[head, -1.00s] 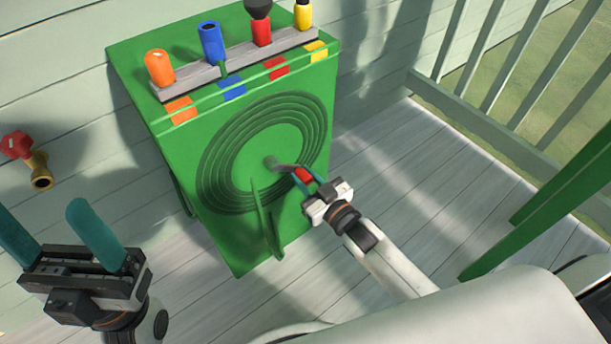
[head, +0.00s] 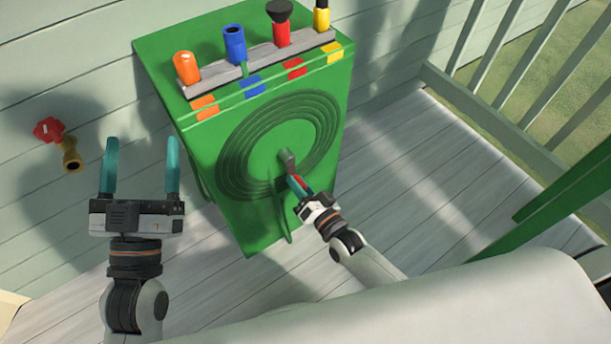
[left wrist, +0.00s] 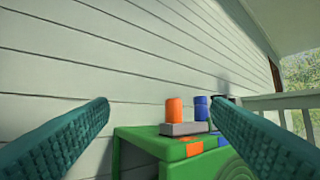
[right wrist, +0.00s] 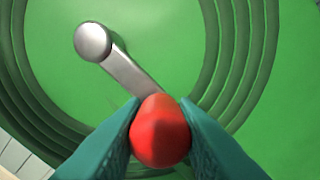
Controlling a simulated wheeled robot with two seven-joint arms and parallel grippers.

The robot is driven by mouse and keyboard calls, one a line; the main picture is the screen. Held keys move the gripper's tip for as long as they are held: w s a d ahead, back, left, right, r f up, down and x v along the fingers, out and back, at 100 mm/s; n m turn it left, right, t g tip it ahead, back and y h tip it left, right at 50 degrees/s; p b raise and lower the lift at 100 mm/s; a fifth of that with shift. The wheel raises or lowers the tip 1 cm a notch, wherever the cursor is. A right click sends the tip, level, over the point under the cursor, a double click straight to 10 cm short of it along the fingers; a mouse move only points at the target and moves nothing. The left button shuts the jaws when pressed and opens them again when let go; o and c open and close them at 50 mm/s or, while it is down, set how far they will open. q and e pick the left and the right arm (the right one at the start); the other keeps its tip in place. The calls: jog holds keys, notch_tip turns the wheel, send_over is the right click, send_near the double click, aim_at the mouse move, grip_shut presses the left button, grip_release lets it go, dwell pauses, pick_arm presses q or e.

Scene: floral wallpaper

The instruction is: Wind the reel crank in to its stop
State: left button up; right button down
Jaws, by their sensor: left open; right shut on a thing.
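The green hose reel box (head: 215,135) stands on the deck against the wall, with dark green rings on its front. The crank (head: 287,160) sits at the middle of the rings. In the right wrist view its grey arm (right wrist: 132,73) runs from the round hub at upper left down right to a red knob (right wrist: 160,130). My right gripper (head: 300,188) is shut on the red knob, one finger on each side. My left gripper (head: 142,170) is open and empty, in front of the wall to the left of the box.
A rack on the box top holds orange (head: 186,68), blue (head: 235,44), red (head: 281,33) and yellow (head: 321,16) nozzles above matching coloured squares. A brass tap with a red handle (head: 48,130) is on the wall. Railings (head: 500,115) stand at the right.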

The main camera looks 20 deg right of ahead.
pick_arm(q)
notch_tip(320, 180, down, 12)
jog(key=a+g+y+p, duration=0.2)
jog(key=g+y+p, duration=0.1)
jog(key=g, duration=0.6)
jog(key=shift+s, duration=0.25)
pick_arm(e)
jog(key=s+a+r+m, duration=0.1)
jog(key=a+r+m, duration=0.2)
jog(key=m, duration=0.8)
jog(key=s+a+r+m, duration=0.1)
jog(key=a+r+m, duration=0.2)
jog(key=r+m, duration=0.3)
jog(key=m, duration=0.5)
jog(key=shift+s+a+r, duration=0.2)
jog(key=shift+r, duration=0.05)
pick_arm(q)
jog(key=shift+s+f, duration=0.1)
jog(key=shift+f, duration=0.05)
pick_arm(e)
jog(key=c, duration=1.1)
grip_release()
jog(key=shift+c, duration=0.2)
